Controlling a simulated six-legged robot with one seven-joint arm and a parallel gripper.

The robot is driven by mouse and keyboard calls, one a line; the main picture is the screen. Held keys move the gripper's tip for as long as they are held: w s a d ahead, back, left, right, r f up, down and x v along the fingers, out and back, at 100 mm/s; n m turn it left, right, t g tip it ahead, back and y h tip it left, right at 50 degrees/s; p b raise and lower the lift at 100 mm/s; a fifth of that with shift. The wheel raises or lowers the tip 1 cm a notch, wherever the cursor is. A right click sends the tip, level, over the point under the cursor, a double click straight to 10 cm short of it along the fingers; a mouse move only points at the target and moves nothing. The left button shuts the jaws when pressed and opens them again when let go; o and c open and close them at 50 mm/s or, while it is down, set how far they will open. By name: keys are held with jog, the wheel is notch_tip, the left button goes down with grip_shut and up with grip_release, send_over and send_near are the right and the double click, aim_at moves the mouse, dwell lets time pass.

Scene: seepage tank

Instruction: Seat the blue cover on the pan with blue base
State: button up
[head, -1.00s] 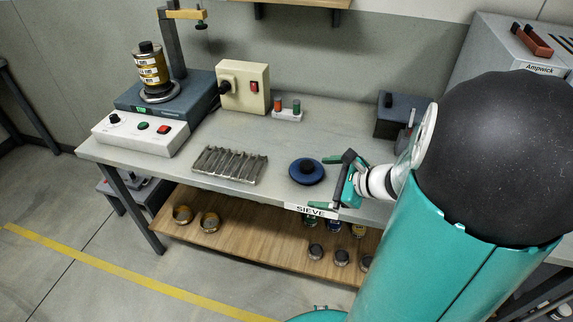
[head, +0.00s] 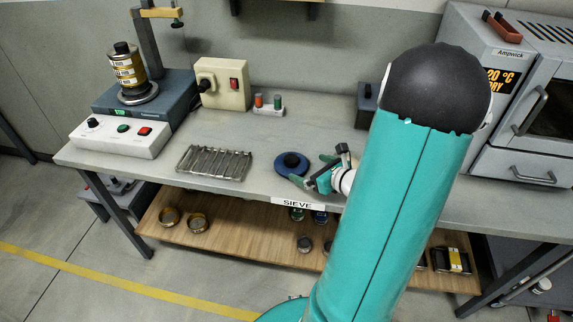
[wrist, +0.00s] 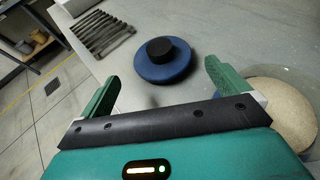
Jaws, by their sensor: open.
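The blue cover (head: 283,167), a round blue disc with a black knob on top, lies on the grey bench near its front edge. In the wrist view the cover (wrist: 162,73) is ahead of my gripper, between the lines of the two fingers and apart from them. My gripper (head: 314,171) is open and empty, just right of the cover, with green fingers spread. A pan-like round dish of tan grains (wrist: 285,112) shows beside the right finger in the wrist view.
A slotted metal rack (head: 214,163) lies left of the cover. A control box (head: 120,136), a device with a gold cylinder (head: 128,72) and a cream switch box (head: 223,83) stand further left. An oven (head: 530,100) is at right. Small jars sit on the lower wooden shelf (head: 230,235).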

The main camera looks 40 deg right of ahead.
aim_at(293, 161)
jog(key=x, duration=1.1)
jog(key=shift+w+r, duration=0.1)
jog(key=shift+w, duration=0.05)
jog(key=c, duration=0.7)
jog(key=shift+r, duration=0.1)
